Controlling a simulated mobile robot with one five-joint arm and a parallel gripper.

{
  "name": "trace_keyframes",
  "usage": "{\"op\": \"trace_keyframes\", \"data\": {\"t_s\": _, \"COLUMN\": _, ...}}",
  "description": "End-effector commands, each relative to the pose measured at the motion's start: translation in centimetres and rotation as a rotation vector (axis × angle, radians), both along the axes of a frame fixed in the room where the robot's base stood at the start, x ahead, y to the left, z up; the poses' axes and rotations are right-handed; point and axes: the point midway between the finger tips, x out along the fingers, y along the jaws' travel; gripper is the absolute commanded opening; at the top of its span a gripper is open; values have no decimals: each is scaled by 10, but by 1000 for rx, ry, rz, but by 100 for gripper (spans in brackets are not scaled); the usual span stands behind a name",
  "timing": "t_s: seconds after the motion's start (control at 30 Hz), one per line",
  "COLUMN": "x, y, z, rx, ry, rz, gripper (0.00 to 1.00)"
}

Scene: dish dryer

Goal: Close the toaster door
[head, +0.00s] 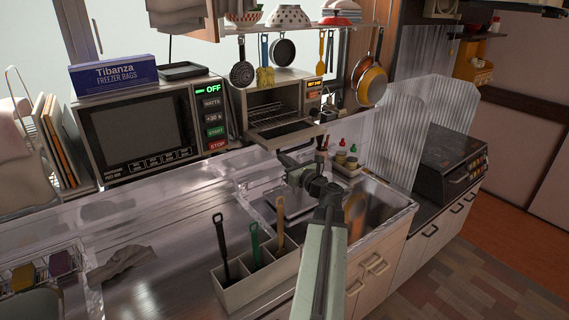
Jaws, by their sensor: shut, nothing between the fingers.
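The toaster (313,96) stands at the back of the counter, right of the microwave. Its door (290,132) is open, folded down toward me from its lower edge, and the rack inside shows. My gripper (287,158) is shut and empty. It appears just below the open door in the picture, above the sink area. I cannot tell whether it touches the door.
The microwave (140,130) stands left of the toaster, with a blue freezer bag box (115,75) on top. Pans (371,85) and utensils hang above the toaster. A utensil holder (256,284) stands in front, and small bottles (341,158) stand right of the gripper.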

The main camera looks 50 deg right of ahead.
Motion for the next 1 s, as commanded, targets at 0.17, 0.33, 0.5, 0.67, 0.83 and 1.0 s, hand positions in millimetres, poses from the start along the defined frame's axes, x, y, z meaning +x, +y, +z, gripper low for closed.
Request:
{"op": "trace_keyframes", "data": {"t_s": 0.17, "x": 1, "y": -3, "z": 34, "rx": 0, "ry": 0, "rz": -2, "gripper": 0}}
{"op": "trace_keyframes", "data": {"t_s": 0.33, "x": 2, "y": -4, "z": 41, "rx": 0, "ry": 0, "rz": -2, "gripper": 0}}
{"op": "trace_keyframes", "data": {"t_s": 0.5, "x": 2, "y": -5, "z": 40, "rx": 0, "ry": 0, "rz": -2, "gripper": 0}}
{"op": "trace_keyframes", "data": {"t_s": 0.67, "x": -4, "y": -11, "z": 40, "rx": 0, "ry": -1, "rz": -10, "gripper": 0}}
{"op": "trace_keyframes", "data": {"t_s": 0.83, "x": -2, "y": -10, "z": 40, "rx": 1, "ry": 1, "rz": -9, "gripper": 0}}
{"op": "trace_keyframes", "data": {"t_s": 1.0, "x": -3, "y": -11, "z": 41, "rx": 1, "ry": 5, "rz": -10, "gripper": 0}}
